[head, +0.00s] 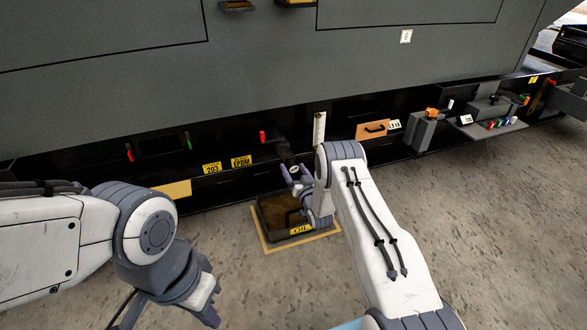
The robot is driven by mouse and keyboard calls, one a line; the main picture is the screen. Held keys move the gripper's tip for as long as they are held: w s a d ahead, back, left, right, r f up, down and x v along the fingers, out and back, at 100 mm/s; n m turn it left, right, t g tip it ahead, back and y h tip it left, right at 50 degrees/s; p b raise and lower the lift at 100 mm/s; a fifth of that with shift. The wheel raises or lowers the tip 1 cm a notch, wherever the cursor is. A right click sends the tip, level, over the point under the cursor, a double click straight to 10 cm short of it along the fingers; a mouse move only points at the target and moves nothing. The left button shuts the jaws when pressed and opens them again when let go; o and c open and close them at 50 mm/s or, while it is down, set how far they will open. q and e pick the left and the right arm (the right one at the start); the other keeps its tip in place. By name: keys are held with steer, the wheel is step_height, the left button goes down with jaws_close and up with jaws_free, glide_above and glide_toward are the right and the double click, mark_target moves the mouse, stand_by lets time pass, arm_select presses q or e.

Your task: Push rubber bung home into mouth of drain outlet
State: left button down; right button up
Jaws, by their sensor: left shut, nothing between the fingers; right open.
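The drain outlet (286,153) is a dark, short pipe sticking out low on the grey enclosure's black base. My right gripper (296,182) is right at the outlet's lower end, above a drip tray, and its fingers are open. A small pale-rimmed round end (294,168) shows between the outlet and the fingers. I cannot tell if it is the outlet's mouth or the rubber bung, and I cannot make out the bung for certain. My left gripper (209,314) is shut and empty at the bottom of the view, well away from the outlet.
A black tray (264,236) labelled OIL, brown inside, sits on a yellow-marked floor patch below the outlet. A white gauge strip (319,129) stands beside the outlet. Yellow labels (241,162) are to its left. A grey block with an orange knob (431,113) is further right. Concrete floor is clear in front.

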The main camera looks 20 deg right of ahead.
steer(key=s+p, duration=0.5)
steer(key=s, duration=0.4)
steer(key=shift+s+d, duration=0.15)
steer(key=shift+s, duration=0.25)
steer(key=shift+r, duration=0.15)
